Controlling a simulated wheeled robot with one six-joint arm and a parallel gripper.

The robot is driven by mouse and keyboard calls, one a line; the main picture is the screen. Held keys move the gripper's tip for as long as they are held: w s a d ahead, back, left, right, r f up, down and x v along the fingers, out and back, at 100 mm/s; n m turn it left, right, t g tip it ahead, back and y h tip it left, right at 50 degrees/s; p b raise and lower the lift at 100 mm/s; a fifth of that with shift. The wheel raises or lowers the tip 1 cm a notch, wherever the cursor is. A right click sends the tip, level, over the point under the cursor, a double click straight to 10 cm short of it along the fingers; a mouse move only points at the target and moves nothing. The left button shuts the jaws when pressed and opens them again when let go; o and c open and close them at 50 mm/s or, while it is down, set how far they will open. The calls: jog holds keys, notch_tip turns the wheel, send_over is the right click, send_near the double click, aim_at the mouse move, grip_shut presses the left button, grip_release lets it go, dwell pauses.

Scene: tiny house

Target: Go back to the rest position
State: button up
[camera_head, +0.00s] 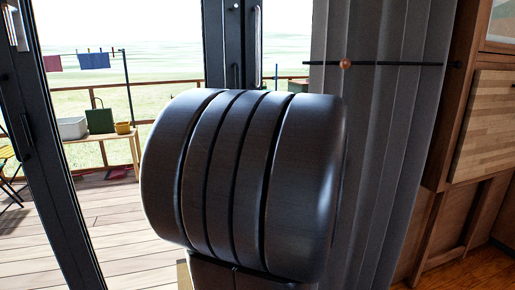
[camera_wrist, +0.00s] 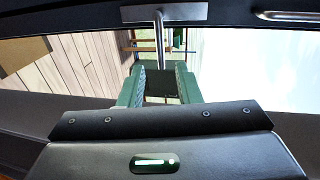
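My gripper (camera_wrist: 160,68) shows in the wrist view, its two green fingers standing apart with a gap between them. A metal bar handle (camera_wrist: 159,40) on a dark frame comes down from the top of that view, toward the gap between the fingertips. I cannot tell whether the bar touches a finger or how deep it sits. In the head view, a large dark rounded body, apparently part of my arm, fills the middle. My gripper is not visible there.
A dark-framed glass door (camera_head: 45,140) stands at the left, with a wooden deck (camera_head: 120,225) and railing beyond. More dark door frame (camera_head: 223,50) rises behind my arm. A grey curtain (camera_head: 385,130) hangs right of my arm, beside a wooden cabinet (camera_head: 495,125).

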jog(key=x, duration=1.3)
jog(key=shift+w+a+f, duration=0.1)
jog(key=shift+w+f, duration=0.05)
jog(key=shift+w, duration=0.25)
jog(key=shift+s+m+p, duration=0.15)
jog(key=shift+m+p, duration=0.3)
jog(key=shift+m, duration=0.25)
jog(key=shift+f+m+y, duration=0.3)
jog(key=shift+f, duration=0.05)
